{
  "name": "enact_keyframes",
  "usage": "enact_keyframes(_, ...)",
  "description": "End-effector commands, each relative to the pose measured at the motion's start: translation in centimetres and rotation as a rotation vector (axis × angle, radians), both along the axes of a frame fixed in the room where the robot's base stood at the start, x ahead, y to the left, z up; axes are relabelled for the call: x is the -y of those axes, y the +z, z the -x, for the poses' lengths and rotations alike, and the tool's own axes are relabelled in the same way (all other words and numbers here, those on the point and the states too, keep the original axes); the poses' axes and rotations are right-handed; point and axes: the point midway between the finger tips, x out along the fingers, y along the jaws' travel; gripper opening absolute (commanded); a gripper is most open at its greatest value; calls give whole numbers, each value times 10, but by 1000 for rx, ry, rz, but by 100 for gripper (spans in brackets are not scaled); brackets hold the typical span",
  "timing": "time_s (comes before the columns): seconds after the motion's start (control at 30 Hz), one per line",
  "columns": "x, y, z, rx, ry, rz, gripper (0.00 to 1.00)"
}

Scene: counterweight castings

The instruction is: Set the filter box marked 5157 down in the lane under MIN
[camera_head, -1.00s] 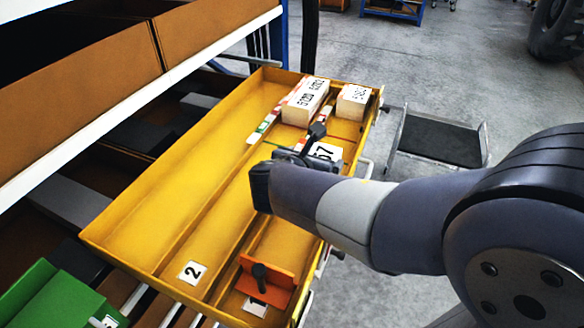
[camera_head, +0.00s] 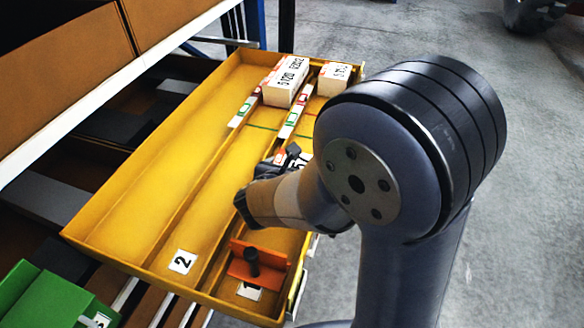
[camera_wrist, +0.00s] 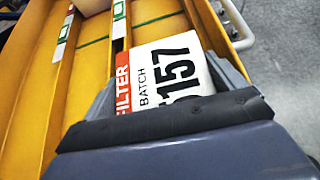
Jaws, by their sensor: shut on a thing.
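The filter box marked 5157 (camera_wrist: 168,72) is white with a red FILTER band and black digits, its first digit partly covered by my gripper. My gripper (camera_wrist: 165,92) is shut on it, with a finger at each side. In the head view my gripper (camera_head: 280,164) is over the right lane of the yellow tray (camera_head: 135,200), and my arm hides most of the box. I cannot tell whether the box touches the lane floor. A green line (camera_head: 262,127) crosses the lanes beyond the gripper. I cannot read the word MIN anywhere.
A long white box (camera_head: 287,80) stands at the far end of the middle lane and a smaller box (camera_head: 334,78) in the right lane. An orange plate with a black knob (camera_head: 258,264) stands at the right lane's near end. The lane by label 2 (camera_head: 182,262) is clear nearby.

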Motion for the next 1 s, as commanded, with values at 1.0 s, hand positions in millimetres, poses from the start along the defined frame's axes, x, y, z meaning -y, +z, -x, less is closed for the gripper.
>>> enact_keyframes(1.0, -17, 26, 40, 4, 7, -3, 100)
